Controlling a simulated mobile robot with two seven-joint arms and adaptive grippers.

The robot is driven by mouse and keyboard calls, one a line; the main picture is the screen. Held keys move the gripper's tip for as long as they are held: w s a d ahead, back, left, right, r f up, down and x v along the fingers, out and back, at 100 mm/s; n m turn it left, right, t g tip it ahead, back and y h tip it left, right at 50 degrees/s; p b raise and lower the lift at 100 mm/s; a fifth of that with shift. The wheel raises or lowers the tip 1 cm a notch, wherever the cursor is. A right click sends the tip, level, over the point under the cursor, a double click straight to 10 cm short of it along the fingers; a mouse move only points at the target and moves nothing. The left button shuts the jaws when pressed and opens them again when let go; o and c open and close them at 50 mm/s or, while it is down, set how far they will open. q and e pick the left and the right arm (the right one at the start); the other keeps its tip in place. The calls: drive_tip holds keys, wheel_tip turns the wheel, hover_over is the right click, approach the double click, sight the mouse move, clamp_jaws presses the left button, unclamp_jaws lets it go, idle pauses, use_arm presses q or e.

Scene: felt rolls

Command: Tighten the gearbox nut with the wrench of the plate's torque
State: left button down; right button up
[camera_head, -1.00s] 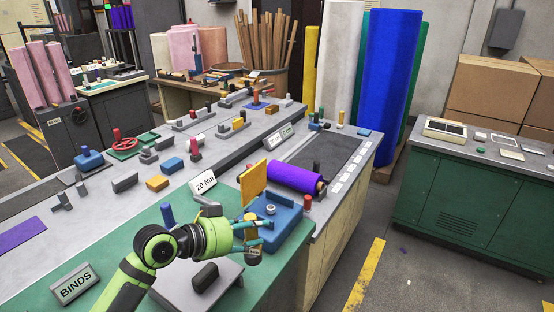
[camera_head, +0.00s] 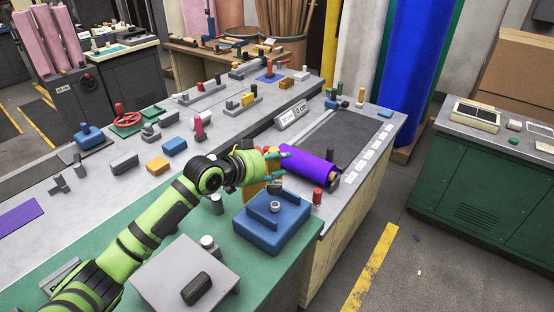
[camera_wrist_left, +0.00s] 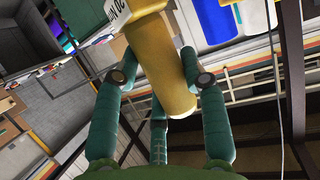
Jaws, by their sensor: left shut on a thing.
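The blue gearbox (camera_head: 262,232) sits on the green mat near the bench's right end, with a small grey nut (camera_head: 275,206) on top. My left gripper (camera_head: 277,165) is above and behind the gearbox, apart from the nut. Its teal fingers are closed around a gold-yellow cylindrical thing, probably the wrench (camera_head: 273,170). In the left wrist view the gold handle (camera_wrist_left: 158,65) runs between the fingers, with a white label (camera_wrist_left: 118,10) beside it, only partly readable. The wrench's working end is not clearly shown. My right gripper is out of view.
A purple felt roll (camera_head: 308,165) lies right behind the gearbox. A red peg (camera_head: 317,197) stands at its right. A grey box (camera_head: 185,278) with a black block on top is at the front. Small blocks and pegs crowd the left bench. A green cabinet (camera_head: 480,180) stands right, across an aisle.

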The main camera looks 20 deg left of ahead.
sight(277, 178)
use_arm(q)
drive_tip(key=shift+w, duration=0.2)
drive_tip(key=shift+f, duration=0.55)
drive_tip(key=shift+f+b, duration=0.35)
drive_tip(key=shift+w+f+b, duration=0.1)
drive_tip(key=shift+f+b, duration=0.3)
drive_tip(key=shift+f, duration=0.25)
drive_tip(key=shift+f+b, duration=0.55)
drive_tip(key=shift+f, duration=0.75)
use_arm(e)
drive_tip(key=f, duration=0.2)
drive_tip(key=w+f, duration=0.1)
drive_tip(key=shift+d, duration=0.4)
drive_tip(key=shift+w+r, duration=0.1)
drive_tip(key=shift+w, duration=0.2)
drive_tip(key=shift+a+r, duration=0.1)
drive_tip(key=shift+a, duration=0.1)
